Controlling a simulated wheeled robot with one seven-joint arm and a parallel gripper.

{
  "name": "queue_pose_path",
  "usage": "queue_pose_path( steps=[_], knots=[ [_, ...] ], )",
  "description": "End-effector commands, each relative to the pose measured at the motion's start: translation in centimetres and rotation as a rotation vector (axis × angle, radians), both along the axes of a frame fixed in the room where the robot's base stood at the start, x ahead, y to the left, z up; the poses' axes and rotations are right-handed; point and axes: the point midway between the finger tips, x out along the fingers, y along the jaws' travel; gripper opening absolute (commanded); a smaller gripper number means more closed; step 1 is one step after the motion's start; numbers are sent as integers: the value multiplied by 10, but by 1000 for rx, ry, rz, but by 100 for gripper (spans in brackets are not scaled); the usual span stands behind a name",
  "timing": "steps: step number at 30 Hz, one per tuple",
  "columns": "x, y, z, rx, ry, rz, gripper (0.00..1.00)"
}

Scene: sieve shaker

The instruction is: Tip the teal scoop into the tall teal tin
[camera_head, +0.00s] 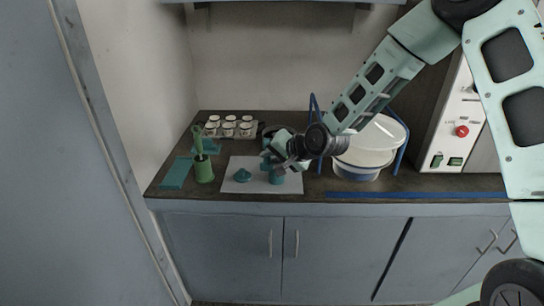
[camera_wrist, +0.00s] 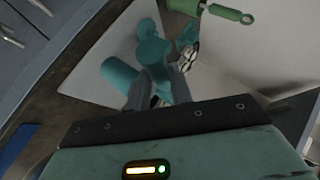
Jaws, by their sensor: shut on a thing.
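My gripper (camera_wrist: 160,88) is shut on the teal scoop (camera_wrist: 152,50), whose bowl end points away from the fingers. In the head view my gripper (camera_head: 288,162) is over the right part of the white mat (camera_head: 231,187), with the scoop (camera_head: 267,159) at its left. The tall teal tin (camera_head: 276,178) stands on the mat just below the gripper. In the wrist view the tin (camera_wrist: 119,75) is just left of the scoop, partly behind the finger. Whether the scoop touches the tin, and what is in the scoop, I cannot tell.
A small teal piece (camera_head: 243,176) sits on the mat's left. A green container with a handled tool (camera_head: 204,170) and a flat teal block (camera_head: 176,173) stand further left. Several white cups (camera_head: 229,128) are behind. A white basin (camera_head: 362,158) in a blue frame is right.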

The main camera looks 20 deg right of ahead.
Motion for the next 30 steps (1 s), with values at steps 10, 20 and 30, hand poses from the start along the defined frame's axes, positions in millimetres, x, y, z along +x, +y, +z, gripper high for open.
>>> queue_pose_path(
  steps=[10,20,30],
  knots=[
    [2,11,12,-214,69,7,0],
    [4,13,15,-343,115,4,0],
    [4,12,14,-351,118,3,0]
  ],
)
